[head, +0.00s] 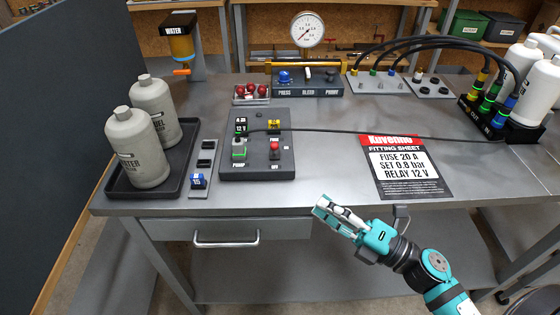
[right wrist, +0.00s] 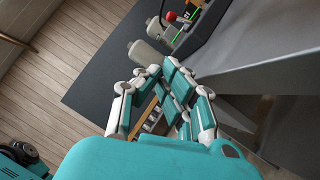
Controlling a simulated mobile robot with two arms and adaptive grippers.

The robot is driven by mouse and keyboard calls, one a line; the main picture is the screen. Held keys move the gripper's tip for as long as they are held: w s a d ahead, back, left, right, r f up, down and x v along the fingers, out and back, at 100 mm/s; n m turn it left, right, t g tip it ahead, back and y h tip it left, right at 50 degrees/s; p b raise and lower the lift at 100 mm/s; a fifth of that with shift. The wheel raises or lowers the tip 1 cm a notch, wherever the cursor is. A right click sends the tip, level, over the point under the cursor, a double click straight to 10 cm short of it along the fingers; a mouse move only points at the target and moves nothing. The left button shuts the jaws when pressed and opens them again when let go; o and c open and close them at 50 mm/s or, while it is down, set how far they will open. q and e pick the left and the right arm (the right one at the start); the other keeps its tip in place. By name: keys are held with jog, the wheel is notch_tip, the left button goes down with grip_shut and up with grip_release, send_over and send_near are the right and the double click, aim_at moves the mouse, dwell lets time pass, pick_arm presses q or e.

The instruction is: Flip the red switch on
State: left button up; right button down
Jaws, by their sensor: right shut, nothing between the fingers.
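The red switch (head: 274,147) stands on the dark panel (head: 284,176) at the middle left of the bench. A red-tipped lever (right wrist: 171,16), seemingly the same switch, shows at the top of the right wrist view. My right gripper (head: 321,206) is shut and empty. It is at the bench's front edge, to the right of and nearer than the panel, apart from the switch. My left gripper is not in view.
The panel also holds a yellow relay (head: 274,126) and a green-edged block (head: 239,148). A black cable (head: 350,131) runs right from it. A fitting sheet (head: 405,167) lies to the right. Grey bottles (head: 137,150) stand in a tray at left. The bench front middle is clear.

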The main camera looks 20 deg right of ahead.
aim_at(275, 150)
jog(key=p+x, duration=0.3)
jog(key=x, duration=0.6)
jog(key=shift+w+r, duration=0.2)
jog(key=shift+w, duration=0.05)
jog(key=w, duration=0.1)
jog(key=w+r+p, duration=0.1)
jog(key=w, duration=0.1)
jog(key=shift+w+a, duration=0.15)
jog(key=shift+w, duration=0.45)
jog(key=shift+p, duration=0.35)
